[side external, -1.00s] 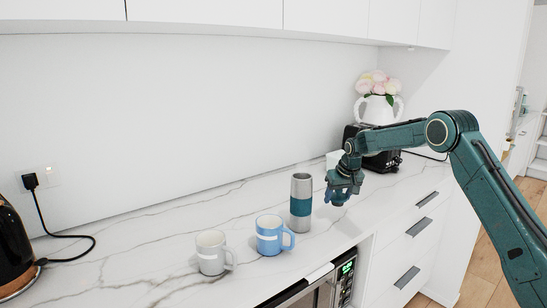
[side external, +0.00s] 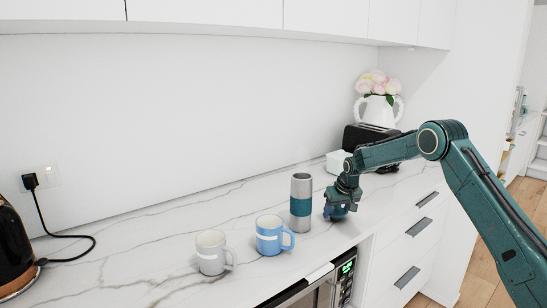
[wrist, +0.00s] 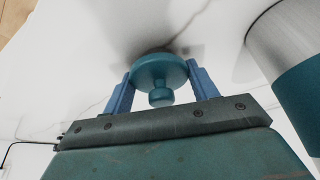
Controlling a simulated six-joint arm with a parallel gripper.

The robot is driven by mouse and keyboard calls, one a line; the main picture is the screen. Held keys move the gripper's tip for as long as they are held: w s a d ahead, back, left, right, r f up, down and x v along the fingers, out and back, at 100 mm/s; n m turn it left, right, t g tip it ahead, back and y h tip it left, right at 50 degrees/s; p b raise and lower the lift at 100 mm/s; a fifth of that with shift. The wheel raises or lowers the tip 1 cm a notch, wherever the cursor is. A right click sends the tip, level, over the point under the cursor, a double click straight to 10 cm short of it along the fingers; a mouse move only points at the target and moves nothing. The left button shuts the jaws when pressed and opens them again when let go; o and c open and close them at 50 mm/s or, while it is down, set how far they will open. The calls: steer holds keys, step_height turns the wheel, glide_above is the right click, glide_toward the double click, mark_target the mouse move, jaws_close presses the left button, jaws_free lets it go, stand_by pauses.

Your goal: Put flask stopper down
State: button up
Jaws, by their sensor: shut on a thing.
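The teal flask stopper (wrist: 158,68), a round disc with a small knob, is between the two blue fingers of my gripper (wrist: 160,76) in the wrist view. My gripper is shut on it. A dark shadow on the marble lies right by it; I cannot tell whether it touches the counter. In the side view, my gripper (side external: 338,212) is low over the counter, just right of the flask, and hides the stopper. The flask (side external: 301,204) stands upright and open-topped, steel with a teal band. It also shows at the right of the wrist view (wrist: 285,50).
A blue mug (side external: 268,236) and a grey mug (side external: 210,252) stand left of the flask. A black toaster (side external: 370,139), a white box (side external: 336,162) and a flower vase (side external: 377,109) are behind my arm.

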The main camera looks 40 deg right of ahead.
steer(key=shift+f, duration=0.1)
steer(key=o, duration=1)
steer(key=shift+c, duration=0.2)
steer(key=v, duration=1.2)
steer(key=shift+a, duration=0.1)
